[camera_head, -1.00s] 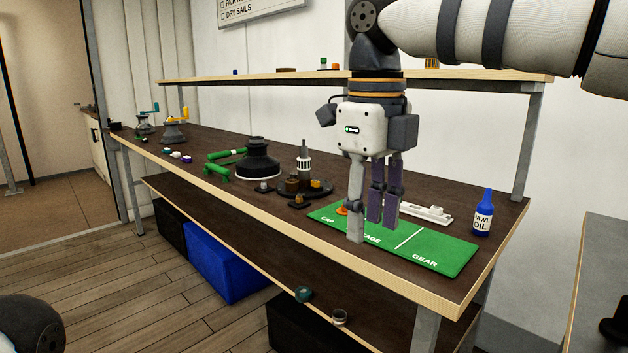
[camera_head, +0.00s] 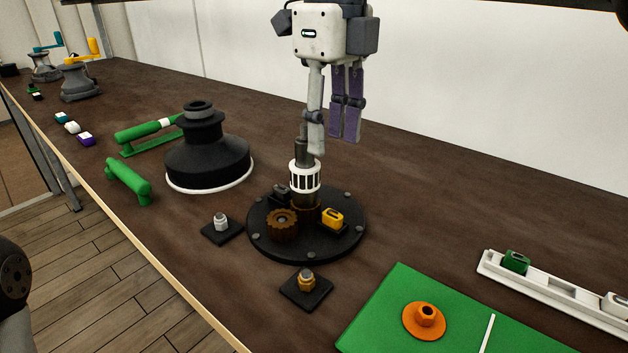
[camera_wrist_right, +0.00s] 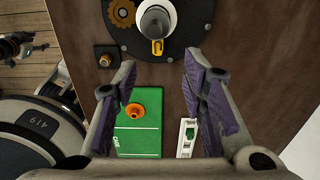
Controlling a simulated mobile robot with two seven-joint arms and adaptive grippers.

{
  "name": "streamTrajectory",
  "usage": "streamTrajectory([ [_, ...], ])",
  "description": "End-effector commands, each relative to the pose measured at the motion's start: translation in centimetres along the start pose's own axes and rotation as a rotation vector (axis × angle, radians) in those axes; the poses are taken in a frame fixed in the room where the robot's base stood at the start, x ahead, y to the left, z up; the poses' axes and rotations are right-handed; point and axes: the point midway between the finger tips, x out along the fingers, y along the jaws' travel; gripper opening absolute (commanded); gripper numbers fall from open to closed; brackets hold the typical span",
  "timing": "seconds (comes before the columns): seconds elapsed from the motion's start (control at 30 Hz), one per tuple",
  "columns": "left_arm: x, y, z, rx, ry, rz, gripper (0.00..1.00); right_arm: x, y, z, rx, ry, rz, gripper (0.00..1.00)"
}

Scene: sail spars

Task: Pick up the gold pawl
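The gold pawl (camera_head: 332,217), a small yellow block with a slot in its top, sits on the round black winch base (camera_head: 265,245), right of the central spindle (camera_head: 304,176). In the right wrist view the pawl (camera_wrist_right: 157,47) shows just beyond my fingertips, partly covered by the spindle top. My right gripper (camera_head: 330,140) points down above the base, near the spindle top, higher than the pawl. In the right wrist view its fingers (camera_wrist_right: 160,64) are wide apart with nothing between them. My left gripper is not in view.
A brown gear (camera_head: 283,224) and a dark pawl share the base. Black pads with a silver piece (camera_head: 221,222) and a brass piece (camera_head: 306,280) lie in front. A black drum (camera_head: 207,155) stands left. A green mat (camera_head: 385,325) with an orange part lies front right.

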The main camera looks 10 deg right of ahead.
Motion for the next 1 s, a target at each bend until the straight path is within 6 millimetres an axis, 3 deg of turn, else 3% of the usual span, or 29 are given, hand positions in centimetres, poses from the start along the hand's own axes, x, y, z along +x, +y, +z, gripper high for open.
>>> streamTrajectory([
  [0.07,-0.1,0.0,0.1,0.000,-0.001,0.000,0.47,0.5,0.0,-0.1,-0.001,0.001,-0.001,0.38],
  [0.3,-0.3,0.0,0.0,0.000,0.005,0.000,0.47,5.7,0.0,-0.1,-0.001,0.001,-0.001,0.38],
  [0.63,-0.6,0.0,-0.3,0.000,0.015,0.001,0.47,11.0,-0.2,0.0,0.000,0.001,0.000,0.38],
  [0.93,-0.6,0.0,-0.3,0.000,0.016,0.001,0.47,12.0,-0.3,0.1,0.000,-0.002,-0.001,0.38],
  [1.0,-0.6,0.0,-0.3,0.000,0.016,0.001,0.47,12.0,-0.3,0.1,0.000,-0.002,-0.001,0.22],
])
